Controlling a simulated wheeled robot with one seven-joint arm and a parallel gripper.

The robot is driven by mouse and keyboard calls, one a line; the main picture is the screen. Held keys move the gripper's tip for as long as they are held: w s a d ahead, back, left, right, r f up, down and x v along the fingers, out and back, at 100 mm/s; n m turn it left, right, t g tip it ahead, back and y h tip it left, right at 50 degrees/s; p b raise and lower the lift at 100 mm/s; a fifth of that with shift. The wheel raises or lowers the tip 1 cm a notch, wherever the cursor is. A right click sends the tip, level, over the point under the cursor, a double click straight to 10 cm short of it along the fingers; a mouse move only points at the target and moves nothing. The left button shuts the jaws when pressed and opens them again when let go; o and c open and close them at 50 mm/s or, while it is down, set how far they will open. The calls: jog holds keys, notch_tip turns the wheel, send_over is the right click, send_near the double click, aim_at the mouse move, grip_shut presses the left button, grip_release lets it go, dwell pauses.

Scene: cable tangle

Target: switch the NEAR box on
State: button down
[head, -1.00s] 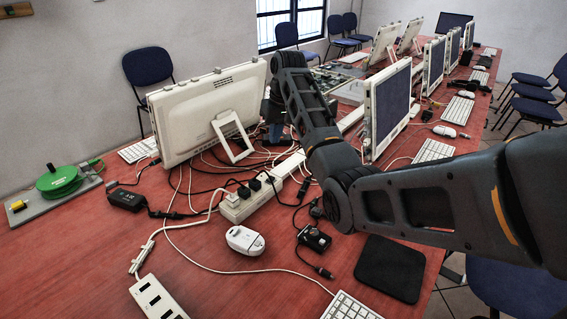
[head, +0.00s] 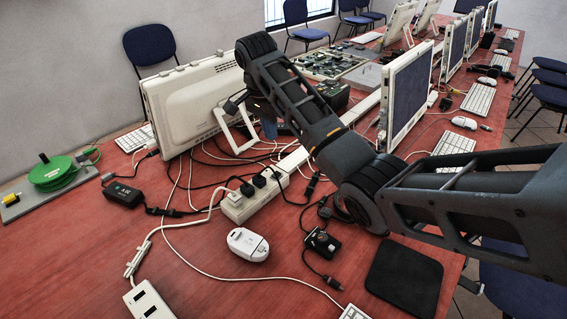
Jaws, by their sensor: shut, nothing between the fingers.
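My arm reaches in from the right, and its far end stands beside the back of the large white monitor. My gripper (head: 233,104) shows only as a small dark part below the wrist, in front of the monitor's right edge. It looks shut and empty, apart from the boxes on the table. No box is marked near: a white socket box (head: 150,302) lies cut off at the bottom edge, a white power strip (head: 236,208) with black plugs lies mid-table, and a small black box (head: 322,243) sits right of it. I cannot tell any switch's state.
A white monitor (head: 188,103) stands at the left and another (head: 409,95) right of my arm. Loose cables cross the table. A white mouse (head: 247,244), a black pad (head: 404,277) and a green cable reel (head: 52,173) lie around. The front left of the red table is mostly clear.

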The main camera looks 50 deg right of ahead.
aim_at(278, 172)
dwell(0.3)
jog(key=f, duration=0.4)
jog(key=d+f+b, duration=0.1)
jog(key=f, duration=0.4)
jog(key=d+f+b, duration=0.1)
jog(key=f, duration=0.3)
jog(key=shift+d+f, duration=0.1)
jog(key=shift+f, duration=0.3)
